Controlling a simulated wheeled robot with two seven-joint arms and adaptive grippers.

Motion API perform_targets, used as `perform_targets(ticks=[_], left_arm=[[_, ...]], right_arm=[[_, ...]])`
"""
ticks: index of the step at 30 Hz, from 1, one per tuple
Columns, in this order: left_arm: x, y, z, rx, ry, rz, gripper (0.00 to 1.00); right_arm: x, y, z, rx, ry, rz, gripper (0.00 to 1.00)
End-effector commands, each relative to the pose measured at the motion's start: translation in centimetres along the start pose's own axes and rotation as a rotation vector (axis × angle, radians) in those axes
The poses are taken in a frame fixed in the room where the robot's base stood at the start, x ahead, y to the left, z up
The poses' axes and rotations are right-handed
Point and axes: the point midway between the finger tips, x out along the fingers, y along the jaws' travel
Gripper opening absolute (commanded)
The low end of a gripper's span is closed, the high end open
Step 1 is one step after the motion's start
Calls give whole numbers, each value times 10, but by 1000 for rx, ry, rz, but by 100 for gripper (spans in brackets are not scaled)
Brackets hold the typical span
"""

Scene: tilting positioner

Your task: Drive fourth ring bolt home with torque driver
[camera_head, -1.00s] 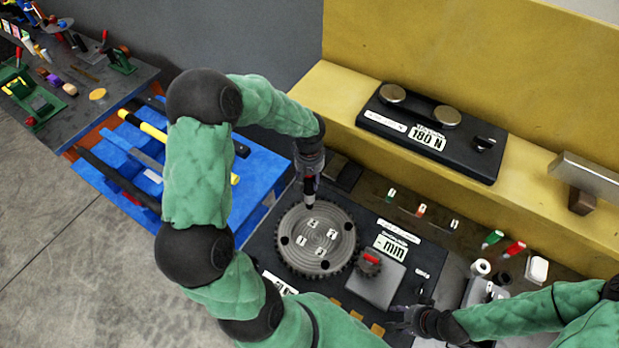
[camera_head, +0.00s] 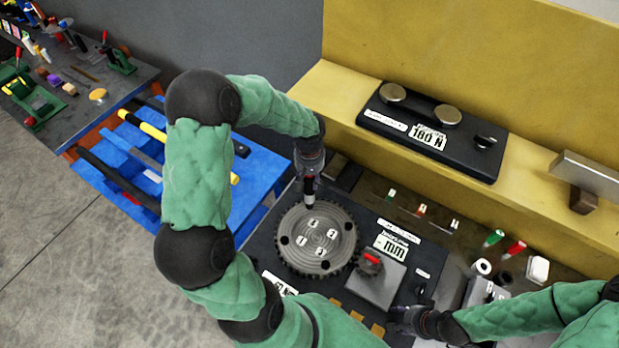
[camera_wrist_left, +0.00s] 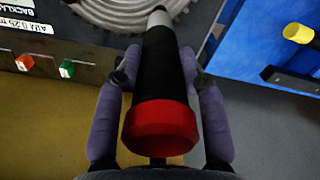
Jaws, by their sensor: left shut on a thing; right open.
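My left gripper (camera_head: 310,176) is shut on the torque driver (camera_head: 309,187), which hangs tip down over the far edge of the toothed ring (camera_head: 296,244). In the left wrist view the driver (camera_wrist_left: 160,85) has a black body and a red cap, with the two fingers on either side. The ring lies flat, with numbered white labels and several dark spots on its face. My right gripper (camera_head: 398,320) is open near the front right of the black plate (camera_head: 265,240).
A grey block with a red-topped knob (camera_head: 372,265) stands right of the ring. A black gauge unit (camera_head: 432,133) sits on the yellow ledge (camera_head: 340,95). Red and green markers (camera_head: 513,249) lie at the right. A blue tool rack (camera_head: 255,180) stands left.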

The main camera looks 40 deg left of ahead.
Motion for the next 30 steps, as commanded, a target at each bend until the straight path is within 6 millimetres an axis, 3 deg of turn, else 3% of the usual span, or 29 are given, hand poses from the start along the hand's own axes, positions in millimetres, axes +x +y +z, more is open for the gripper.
perform_targets(ticks=[11,30], left_arm=[[-1,0,2,2,-4,-2,0],[-45,0,0,0,0,1,0]], right_arm=[[-2,-1,0,0,0,0,45],[-23,-8,1,0,0,0,45]])
